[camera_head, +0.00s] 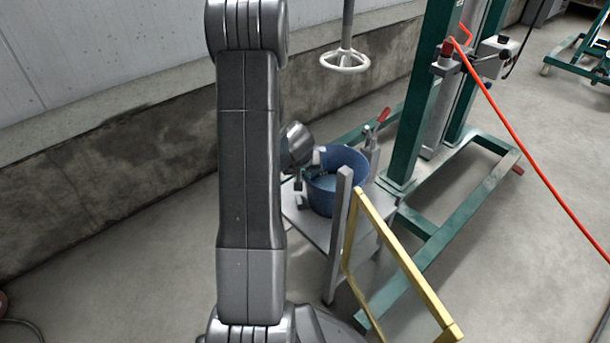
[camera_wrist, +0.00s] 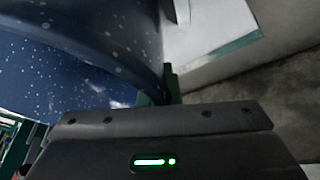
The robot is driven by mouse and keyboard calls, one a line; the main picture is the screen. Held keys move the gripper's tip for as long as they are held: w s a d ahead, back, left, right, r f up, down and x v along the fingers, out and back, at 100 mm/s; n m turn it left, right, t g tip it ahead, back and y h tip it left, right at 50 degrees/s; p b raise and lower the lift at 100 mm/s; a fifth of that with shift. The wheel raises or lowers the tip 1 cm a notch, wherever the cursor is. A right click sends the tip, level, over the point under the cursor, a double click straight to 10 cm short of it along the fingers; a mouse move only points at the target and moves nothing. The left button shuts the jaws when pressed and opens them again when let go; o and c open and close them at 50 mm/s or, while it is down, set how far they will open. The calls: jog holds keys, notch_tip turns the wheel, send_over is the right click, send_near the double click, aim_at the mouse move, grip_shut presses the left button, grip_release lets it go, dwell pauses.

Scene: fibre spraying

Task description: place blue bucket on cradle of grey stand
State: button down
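The blue bucket (camera_head: 322,198) is upright at the grey stand (camera_head: 306,220), over its flat plate. I cannot tell whether its base rests on the plate or hangs just above it. The cradle cannot be made out behind the bucket. My gripper (camera_head: 313,170) is at the left side of the bucket's rim. In the wrist view the speckled blue bucket wall (camera_wrist: 100,35) fills the upper left. Its dark rim runs down between the small green fingertips (camera_wrist: 160,92), which look closed on it.
A yellow frame (camera_head: 405,262) and a grey post stand in front of the bucket. A green lifting rig (camera_head: 425,110) with a red hose (camera_head: 530,148) is behind and right. A white handwheel (camera_head: 344,61) hangs above. A concrete wall runs along the left; floor is clear there.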

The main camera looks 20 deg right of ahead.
jog(key=shift+f, duration=0.1)
jog(key=c, duration=1.6)
grip_release()
jog(key=shift+c, duration=0.2)
jog(key=p+v, duration=0.6)
jog(key=v, duration=0.6)
jog(key=shift+a, duration=0.1)
